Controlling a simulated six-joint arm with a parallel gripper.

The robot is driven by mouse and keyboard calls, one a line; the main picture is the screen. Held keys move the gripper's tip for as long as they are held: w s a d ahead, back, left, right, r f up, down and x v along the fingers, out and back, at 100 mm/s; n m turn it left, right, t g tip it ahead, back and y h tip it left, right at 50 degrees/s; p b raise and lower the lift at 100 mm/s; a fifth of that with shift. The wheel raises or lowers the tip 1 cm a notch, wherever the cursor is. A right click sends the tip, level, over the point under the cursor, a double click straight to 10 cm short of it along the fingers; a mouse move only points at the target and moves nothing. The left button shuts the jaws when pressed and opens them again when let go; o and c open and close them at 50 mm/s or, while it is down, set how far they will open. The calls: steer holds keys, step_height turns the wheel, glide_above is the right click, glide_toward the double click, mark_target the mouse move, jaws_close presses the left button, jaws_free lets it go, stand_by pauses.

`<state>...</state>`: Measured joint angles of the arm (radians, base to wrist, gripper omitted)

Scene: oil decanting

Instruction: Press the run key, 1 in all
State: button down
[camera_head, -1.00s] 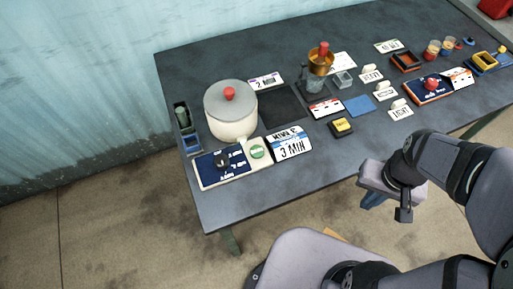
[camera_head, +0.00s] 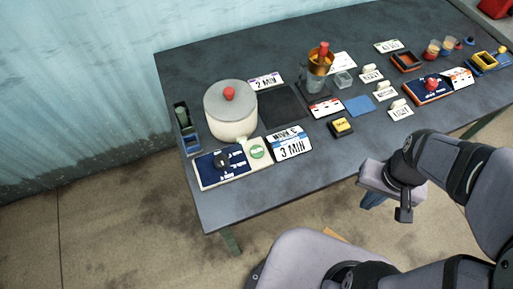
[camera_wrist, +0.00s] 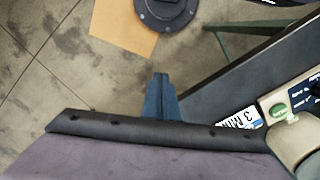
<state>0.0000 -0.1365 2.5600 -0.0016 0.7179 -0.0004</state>
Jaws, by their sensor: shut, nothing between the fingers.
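A round green key (camera_head: 257,152) sits on a cream panel beside a dark blue plate with a black knob (camera_head: 222,160), at the table's front left. The green key also shows at the right of the wrist view (camera_wrist: 277,110). A square yellow key (camera_head: 341,126) on a black base stands further right. The lettering on both keys is too small to read, so I cannot tell which is the run key. My gripper (camera_head: 372,201) is off the table's front edge, apart from both keys. Its blue fingers (camera_wrist: 162,78) are shut and empty in the wrist view.
A pot with a red knob (camera_head: 230,100) stands behind the green key. A "3 MIN" card (camera_head: 289,144) lies between the two keys. An orange funnel vessel (camera_head: 319,62), several white label stands and a red-knobbed panel (camera_head: 430,86) occupy the right. The front table strip is clear.

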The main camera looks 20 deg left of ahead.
steer(key=shift+r, duration=0.1)
steer(key=s+a+g+y+p, duration=0.2)
steer(key=a, duration=0.7)
steer(key=s+a+g+y+p, duration=0.1)
steer(key=s+a+p, duration=0.15)
steer(key=a, duration=0.65)
steer(key=w+a+r+m+t+y, duration=0.1)
steer(key=w+a+r+m+y, duration=0.1)
steer(key=w+a+m, duration=0.3)
steer(key=w+a+r+m+t+y, duration=0.2)
steer(key=w+a+r+m+y, duration=0.1)
steer(key=a, duration=0.4)
steer(key=w+m+y, duration=0.1)
steer(key=w, duration=0.1)
steer(key=shift+w+a+r+m+t, duration=0.2)
steer(key=shift+w+r+m+t, duration=0.1)
steer(key=shift+r+m, duration=0.1)
steer(key=shift+f, duration=0.15)
